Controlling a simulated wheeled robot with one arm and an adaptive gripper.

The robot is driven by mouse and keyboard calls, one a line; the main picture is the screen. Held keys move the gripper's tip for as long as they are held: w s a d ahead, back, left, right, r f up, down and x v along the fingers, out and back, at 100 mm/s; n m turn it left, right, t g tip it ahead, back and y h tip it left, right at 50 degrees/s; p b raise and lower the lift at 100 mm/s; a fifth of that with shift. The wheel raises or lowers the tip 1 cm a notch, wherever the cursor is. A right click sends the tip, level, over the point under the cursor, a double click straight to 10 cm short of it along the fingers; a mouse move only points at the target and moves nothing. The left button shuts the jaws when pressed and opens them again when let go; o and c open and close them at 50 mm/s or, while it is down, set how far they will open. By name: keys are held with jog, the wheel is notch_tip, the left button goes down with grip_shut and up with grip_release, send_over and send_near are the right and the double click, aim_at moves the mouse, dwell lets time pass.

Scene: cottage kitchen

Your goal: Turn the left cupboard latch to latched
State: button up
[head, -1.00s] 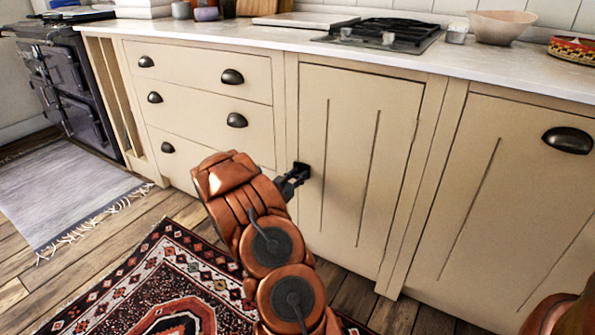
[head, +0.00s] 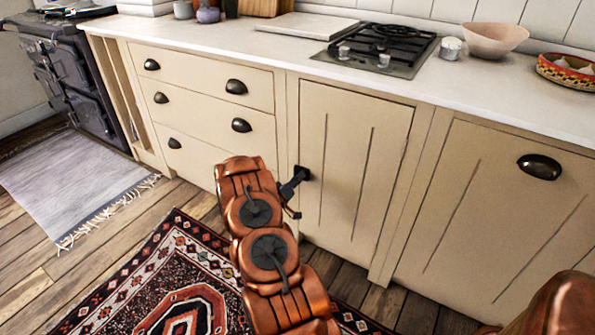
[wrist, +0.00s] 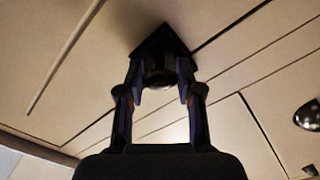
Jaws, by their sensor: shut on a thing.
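The cupboard latch is a small dark fitting (head: 304,173) at the left edge of the cream cupboard door (head: 352,160), below the counter. In the wrist view its dark plate (wrist: 160,42) shows as a tilted square with a rounded knob below it. My gripper (head: 295,181) reaches it from the left in the head view. In the wrist view both fingers of my gripper (wrist: 160,75) stand either side of the knob, shut on it. The fingers partly hide the latch, so its exact turn is hard to tell. The door looks closed.
Drawers with dark cup pulls (head: 241,125) lie left of the door, and another cupboard front with a cup pull (head: 540,167) lies right. A hob (head: 378,50) and bowls stand on the counter (head: 480,85). A patterned rug (head: 150,285) covers the floor in front.

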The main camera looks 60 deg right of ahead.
jog(key=n+p, duration=0.1)
jog(key=n, duration=0.1)
jog(key=n+p, duration=0.1)
jog(key=p, duration=0.1)
jog(key=shift+r+n, duration=0.2)
jog(key=shift+n, duration=0.2)
jog(key=shift+f+n+p, duration=0.15)
jog(key=shift+n+p, duration=0.55)
jog(key=shift+n, duration=0.25)
jog(key=shift+f+n+p, duration=0.15)
jog(key=shift+n+p, duration=0.5)
jog(key=shift+n, duration=0.3)
jog(key=shift+w, duration=0.1)
jog(key=o, duration=1.2)
jog(key=shift+c, duration=0.2)
jog(key=a, duration=1.2)
jog(key=shift+s, duration=0.3)
